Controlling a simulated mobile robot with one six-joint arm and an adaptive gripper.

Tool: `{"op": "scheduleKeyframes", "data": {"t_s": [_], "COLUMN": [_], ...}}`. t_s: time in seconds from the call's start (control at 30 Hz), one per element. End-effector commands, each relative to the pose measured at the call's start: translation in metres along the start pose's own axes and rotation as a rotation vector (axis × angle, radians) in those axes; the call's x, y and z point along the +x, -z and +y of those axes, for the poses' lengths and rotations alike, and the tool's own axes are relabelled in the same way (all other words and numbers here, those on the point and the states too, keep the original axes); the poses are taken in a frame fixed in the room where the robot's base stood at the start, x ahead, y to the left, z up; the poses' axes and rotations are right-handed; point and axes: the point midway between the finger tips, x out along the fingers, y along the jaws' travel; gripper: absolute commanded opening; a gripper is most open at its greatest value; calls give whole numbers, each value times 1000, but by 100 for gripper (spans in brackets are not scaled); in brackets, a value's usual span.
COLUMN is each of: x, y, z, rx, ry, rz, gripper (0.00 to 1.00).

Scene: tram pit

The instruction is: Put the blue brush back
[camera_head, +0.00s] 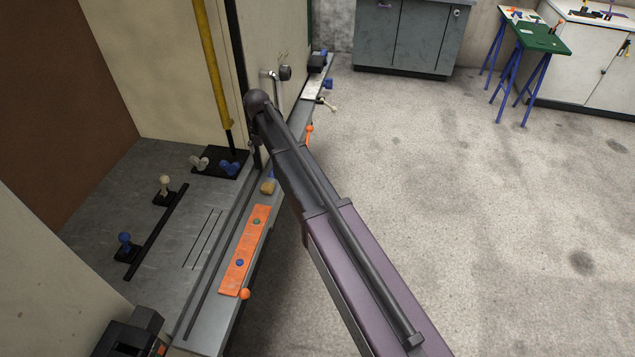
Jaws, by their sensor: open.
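No blue brush shows clearly in the head view. A small tan block (268,187) with a bit of blue above it lies on the grey ledge, just left of my arm. It may be a brush, but my arm is close in front and I cannot tell. Other blue items are a knob-like piece (125,240) on the grey surface, a winged piece (230,168) on a black plate, and a small piece (328,83) at the ledge's far end. My arm reaches from the lower right to the upper middle. My gripper cannot be made out.
An orange strip (236,276) lies on the near ledge. A yellow pole (212,65) stands against the cream panel. A grey cabinet (400,35) and a green-topped trestle stand (545,38) are at the back. The concrete floor on the right is clear.

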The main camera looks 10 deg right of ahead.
Motion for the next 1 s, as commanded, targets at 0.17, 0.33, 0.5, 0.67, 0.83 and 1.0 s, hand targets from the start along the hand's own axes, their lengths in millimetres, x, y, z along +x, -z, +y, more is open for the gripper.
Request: {"op": "scheduleKeyframes", "data": {"t_s": [0.17,0.33,0.5,0.67,0.83,1.0], "x": [0,0,0,0,0,0], "y": [4,14,27,41,58,76], "z": [-13,-39,-75,-108,-143,-176], "rx": [81,273,557,840,1142,1443], "ry": [0,0,0,0,0,0], "rz": [0,0,0,0,0,-1], "gripper": [96,96,96,96,96,96]}}
